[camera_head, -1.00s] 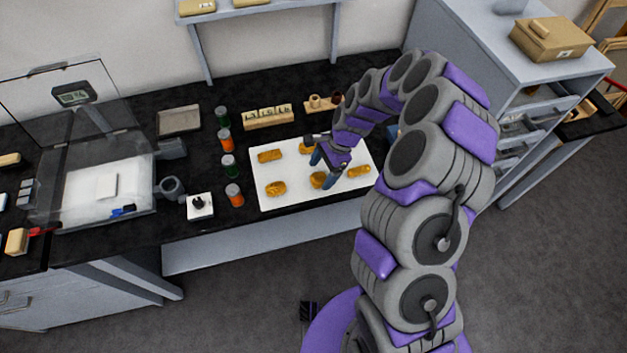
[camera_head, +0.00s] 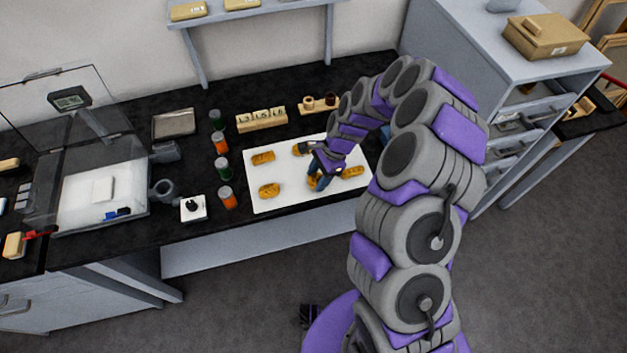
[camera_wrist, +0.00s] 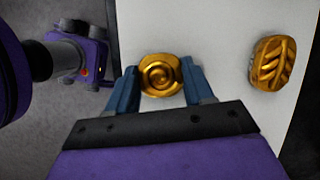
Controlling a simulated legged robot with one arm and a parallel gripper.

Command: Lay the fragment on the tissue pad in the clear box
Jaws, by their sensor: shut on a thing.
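My gripper (camera_head: 317,181) is low over the white sheet (camera_head: 285,203) on the black bench. In the wrist view its blue fingers (camera_wrist: 161,88) are shut on a gold fragment with a spiral relief (camera_wrist: 160,74), one finger at each side. In the head view the gripper mostly hides this fragment. I cannot tell whether it still touches the sheet. The clear box (camera_head: 75,208) stands at the left of the bench, with a small white pad (camera_head: 103,188) inside. A clear panel (camera_head: 45,105) stands raised at its back.
Other gold fragments lie on the sheet, at the left (camera_head: 263,157), front left (camera_head: 269,190), back (camera_head: 299,149) and right (camera_head: 352,171). Several small jars (camera_head: 222,168) and a white block with a black knob (camera_head: 193,207) stand between sheet and box. A numbered wooden block (camera_head: 261,119) is behind.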

